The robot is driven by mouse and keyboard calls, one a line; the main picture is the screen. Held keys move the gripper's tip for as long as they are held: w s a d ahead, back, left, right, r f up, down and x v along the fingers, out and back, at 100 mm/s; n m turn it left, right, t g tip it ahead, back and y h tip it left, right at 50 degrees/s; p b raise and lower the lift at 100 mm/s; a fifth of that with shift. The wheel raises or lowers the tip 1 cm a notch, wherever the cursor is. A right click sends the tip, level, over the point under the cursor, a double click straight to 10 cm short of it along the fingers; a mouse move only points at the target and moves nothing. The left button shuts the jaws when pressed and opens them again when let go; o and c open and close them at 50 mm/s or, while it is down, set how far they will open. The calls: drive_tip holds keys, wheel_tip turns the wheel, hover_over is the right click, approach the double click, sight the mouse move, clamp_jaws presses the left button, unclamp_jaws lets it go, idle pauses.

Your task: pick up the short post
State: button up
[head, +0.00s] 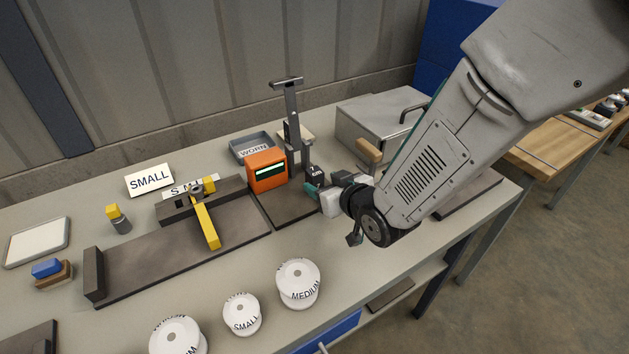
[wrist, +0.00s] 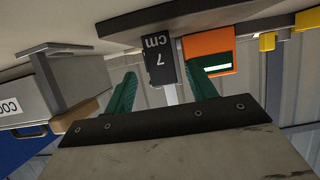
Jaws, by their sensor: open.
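A short dark post (head: 315,175) marked "7 cm" stands upright at the edge of a dark base plate (head: 290,208), right of an orange box. In the wrist view the post (wrist: 160,58) hangs upside down in the picture, its label facing me. My gripper (head: 319,190) is open at the post's near side. In the wrist view the two green fingers of my gripper (wrist: 163,88) stand apart, with the post in line between them and just beyond the tips. I cannot tell whether either finger touches it.
The orange box (head: 267,170) with a lit display and a tall grey stand (head: 292,110) are close by. A metal box (head: 378,125) stands behind right. A yellow lever (head: 207,222) is left. White MEDIUM (head: 298,281) and SMALL (head: 241,312) discs lie in front.

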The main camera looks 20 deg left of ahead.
sight(319, 181)
drive_tip(key=x, duration=0.4)
drive_tip(key=shift+w+a+f, duration=0.1)
drive_tip(key=shift+a+f, duration=0.05)
drive_tip(key=shift+a, duration=0.2)
clamp_jaws()
